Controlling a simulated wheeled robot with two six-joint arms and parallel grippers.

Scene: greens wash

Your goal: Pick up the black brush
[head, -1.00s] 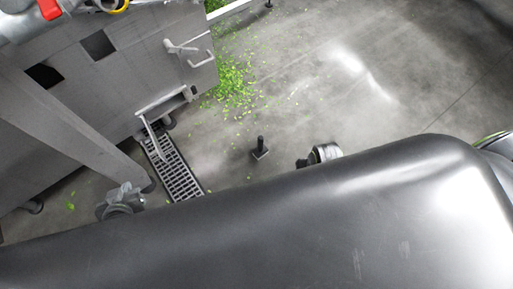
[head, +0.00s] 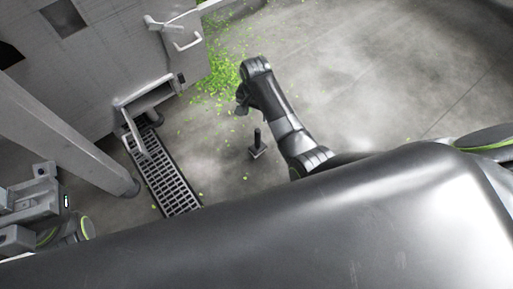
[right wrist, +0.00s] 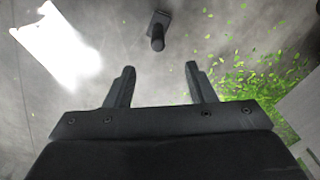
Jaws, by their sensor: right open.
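The black brush (head: 258,142) stands on the grey floor, its dark handle pointing up from a small flat base. In the right wrist view the brush (right wrist: 158,30) is at the top middle, ahead of my fingertips and roughly in line with the gap between them. My right gripper (right wrist: 161,68) is open, with nothing between its fingers. In the head view my right arm reaches out past the brush and bends down, with the gripper end (head: 242,107) up and left of the brush. My left arm's end (head: 35,212) is at the lower left edge; its jaw state is unclear.
Green leaf scraps (head: 219,75) are scattered on the floor beyond the brush. A slotted drain grate (head: 172,187) lies to its left, beside a grey metal unit (head: 100,95) with handles. The floor (head: 390,70) to the right is clear.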

